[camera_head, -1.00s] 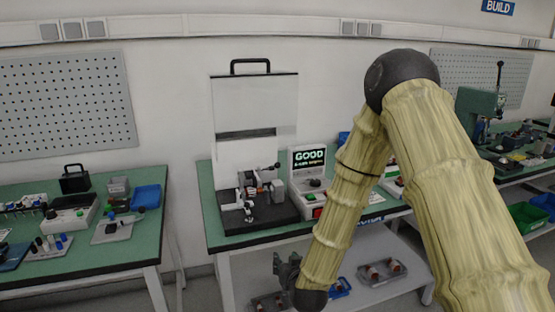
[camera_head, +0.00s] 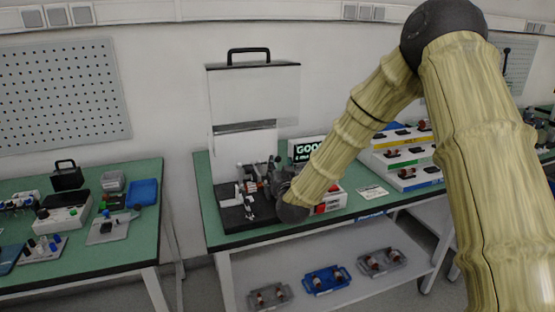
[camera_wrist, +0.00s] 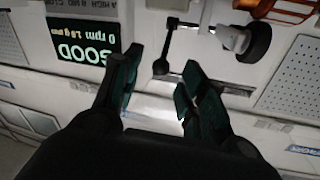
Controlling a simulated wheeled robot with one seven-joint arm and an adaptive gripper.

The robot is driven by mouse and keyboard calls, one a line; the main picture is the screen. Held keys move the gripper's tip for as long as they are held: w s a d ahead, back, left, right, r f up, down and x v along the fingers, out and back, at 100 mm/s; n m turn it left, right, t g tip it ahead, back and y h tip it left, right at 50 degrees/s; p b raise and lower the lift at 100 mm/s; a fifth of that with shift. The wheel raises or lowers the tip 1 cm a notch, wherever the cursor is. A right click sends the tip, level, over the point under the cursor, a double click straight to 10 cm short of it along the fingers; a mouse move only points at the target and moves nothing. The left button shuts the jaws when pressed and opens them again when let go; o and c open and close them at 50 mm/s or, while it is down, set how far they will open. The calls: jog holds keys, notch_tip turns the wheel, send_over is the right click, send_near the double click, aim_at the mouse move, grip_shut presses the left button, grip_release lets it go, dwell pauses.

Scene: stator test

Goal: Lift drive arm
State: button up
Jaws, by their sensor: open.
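The test stand (camera_head: 235,215) with its raised white guard (camera_head: 245,100) stands on the green middle bench. A dark lever with a ball knob, apparently the drive arm (camera_wrist: 166,48), shows ahead of my fingertips in the wrist view, joined to a grey shaft. My gripper (camera_wrist: 158,78) is open, with its two dark green fingers apart and nothing held between them. In the head view my gripper (camera_head: 275,182) is at the stand's right side and hides part of the mechanism. I cannot tell whether a finger touches the lever.
The tester screen (camera_head: 308,148) reads GOOD and stands close right of my gripper; it also shows in the wrist view (camera_wrist: 85,44). Coloured sorting racks (camera_head: 405,160) stand to the right. Trays (camera_head: 327,280) with small parts lie on the shelf below.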

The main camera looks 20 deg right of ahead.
aim_at(279, 161)
jog(key=shift+w+d, duration=0.15)
jog(key=shift+w, duration=1)
jog(key=shift+w+d, duration=0.15)
jog(key=shift+w, duration=0.95)
jog(key=shift+c, duration=0.4)
grip_shut()
